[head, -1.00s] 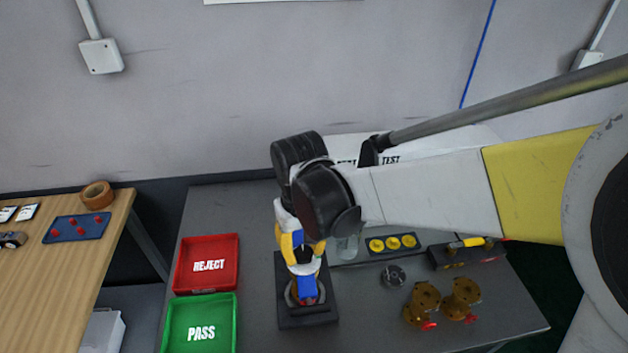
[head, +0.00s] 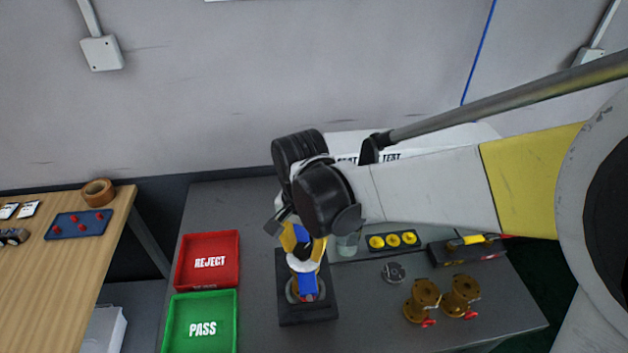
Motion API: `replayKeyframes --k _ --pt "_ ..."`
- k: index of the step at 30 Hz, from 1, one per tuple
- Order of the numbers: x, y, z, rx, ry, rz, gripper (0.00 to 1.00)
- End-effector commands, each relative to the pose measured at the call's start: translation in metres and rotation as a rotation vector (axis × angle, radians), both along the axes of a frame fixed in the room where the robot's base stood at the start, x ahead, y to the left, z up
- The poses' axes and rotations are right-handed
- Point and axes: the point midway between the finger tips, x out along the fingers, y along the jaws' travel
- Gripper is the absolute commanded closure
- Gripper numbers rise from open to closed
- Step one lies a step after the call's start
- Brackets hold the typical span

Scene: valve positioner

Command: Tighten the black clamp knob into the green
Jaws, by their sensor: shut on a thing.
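The green band is not visible in this view. My wrist and arm come in from the right and cover the area above the fixture.
A red REJECT tray (head: 207,261) and a green PASS tray (head: 201,322) lie left of the base plate. Right are a yellow-button strip (head: 393,241), a grey disc (head: 394,272) and two brass valves (head: 424,300). A wooden table (head: 55,280) stands far left.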

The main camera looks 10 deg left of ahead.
Motion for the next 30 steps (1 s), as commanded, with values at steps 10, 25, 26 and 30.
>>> replayKeyframes --k 10,25,26,30 --pt "-0.0003 -0.0003 -0.0005 -0.001 0.0 -0.071 0.93" --pt "-0.0003 -0.0003 -0.0004 -0.001 0.0 -0.073 0.4" --pt "-0.0003 -0.0002 -0.0004 -0.001 0.0 -0.073 0.4" --pt "-0.0002 -0.0002 -0.0003 0.0 0.0 -0.073 0.4"
